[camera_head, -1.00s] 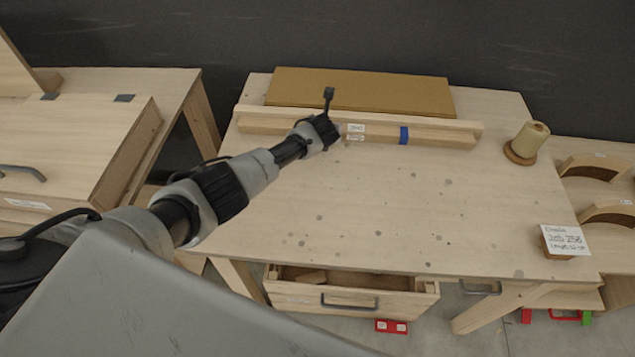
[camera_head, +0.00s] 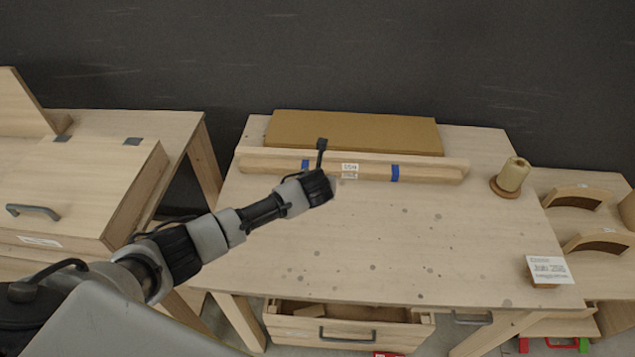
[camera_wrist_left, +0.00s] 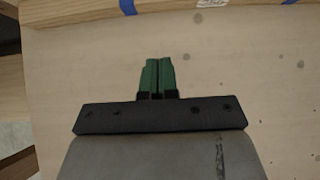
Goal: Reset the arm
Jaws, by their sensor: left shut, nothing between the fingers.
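My left arm (camera_head: 250,215) comes in from the left and reaches over the worktable (camera_head: 400,240). Its wrist end (camera_head: 318,187) is above the tabletop, just in front of the long wooden beams. In the head view the fingers are hidden by the wrist. In the left wrist view the green fingers of my left gripper (camera_wrist_left: 157,68) are together and empty, above bare tabletop. My right gripper is out of view.
Wooden beams (camera_head: 430,172) with blue bands and a brown panel (camera_head: 350,133) lie at the table's back. A spool (camera_head: 513,174) and a card (camera_head: 551,269) are at the right. An open drawer (camera_head: 350,331) sits below. A wooden box (camera_head: 80,190) stands left.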

